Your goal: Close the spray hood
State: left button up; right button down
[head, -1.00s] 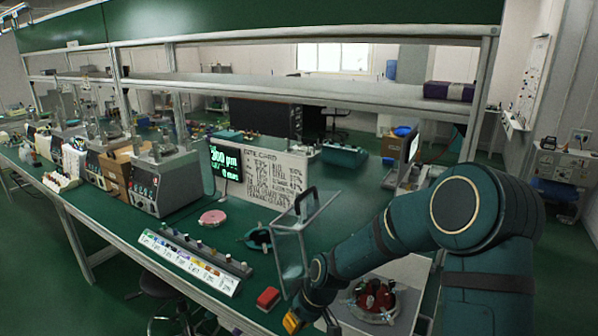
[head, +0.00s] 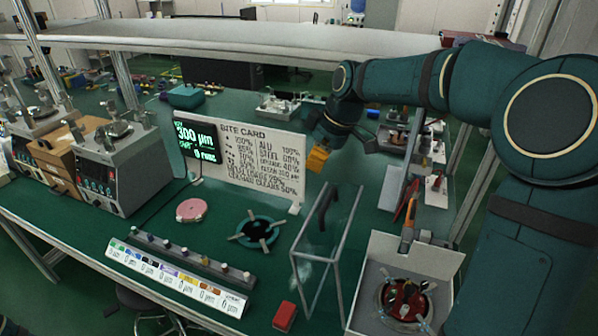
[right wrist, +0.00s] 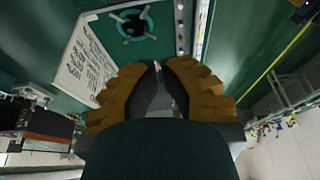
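The spray hood (head: 330,250) is a clear box with a thin grey frame and a black handle (head: 325,208). It stands swung up on the left side of the white machine basin (head: 375,272), so the basin is uncovered. Inside the basin is a round plate with red parts (head: 404,299). My right gripper (head: 317,160), with yellow fingers, is behind and above the hood, near the right end of the rate card, and apart from the hood. In the right wrist view its fingertips (right wrist: 158,66) come together with nothing visible held. My left gripper is not in view.
The white rate card board (head: 245,160) stands behind the hood. A shelf (head: 250,38) runs above the back of the bench.

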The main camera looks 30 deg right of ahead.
send_over(317, 211)
jog(key=f, duration=0.9)
jog(key=shift+w+a, duration=0.15)
jog(key=shift+w, duration=0.1)
jog(key=shift+s, duration=0.2)
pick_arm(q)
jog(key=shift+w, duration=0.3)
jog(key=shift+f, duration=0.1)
pick_arm(e)
jog(key=shift+d, duration=0.25)
